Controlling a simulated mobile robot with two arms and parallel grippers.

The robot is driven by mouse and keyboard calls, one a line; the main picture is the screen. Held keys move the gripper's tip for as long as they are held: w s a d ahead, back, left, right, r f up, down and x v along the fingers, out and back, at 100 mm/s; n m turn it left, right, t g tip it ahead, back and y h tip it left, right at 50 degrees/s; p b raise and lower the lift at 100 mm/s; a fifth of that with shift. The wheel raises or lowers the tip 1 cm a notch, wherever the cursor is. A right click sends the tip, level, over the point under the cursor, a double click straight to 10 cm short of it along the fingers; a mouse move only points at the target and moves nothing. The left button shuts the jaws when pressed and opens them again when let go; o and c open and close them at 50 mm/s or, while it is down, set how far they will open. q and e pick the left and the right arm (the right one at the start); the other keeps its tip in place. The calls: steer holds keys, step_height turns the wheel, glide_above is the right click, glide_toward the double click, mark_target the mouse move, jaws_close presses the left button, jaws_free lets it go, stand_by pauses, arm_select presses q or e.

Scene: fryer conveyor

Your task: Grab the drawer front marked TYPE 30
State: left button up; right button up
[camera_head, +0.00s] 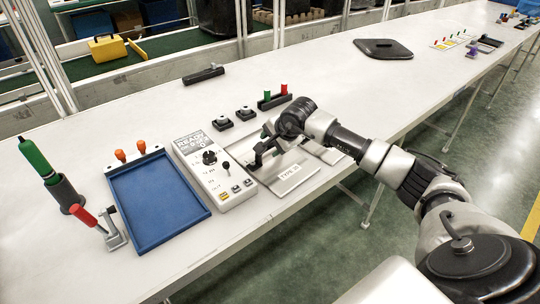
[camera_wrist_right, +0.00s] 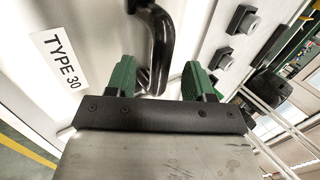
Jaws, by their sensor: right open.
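A light grey drawer front (camera_head: 268,188) with a TYPE 30 label (camera_head: 290,176) lies at the bench's front edge in the head view. In the right wrist view the label (camera_wrist_right: 60,60) is at the left, beside a curved black handle (camera_wrist_right: 160,45). My right gripper (camera_head: 265,145) is over the drawer front in the head view, its fingers partly hidden by the wrist. In the wrist view the green fingers (camera_wrist_right: 158,80) are apart, with the handle's lower end showing between them. Whether either finger touches it I cannot tell. My left gripper is not in view.
A control box (camera_head: 213,165) stands left of the drawer front, and a blue tray (camera_head: 160,205) beyond it. Black-based buttons (camera_head: 222,123) and a holder with red and green pegs (camera_head: 273,100) are behind.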

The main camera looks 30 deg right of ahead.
steer(key=shift+x, duration=1.15)
steer(key=shift+s, duration=0.1)
jaws_close()
steer(key=shift+r, duration=0.1)
steer(key=shift+r, duration=0.15)
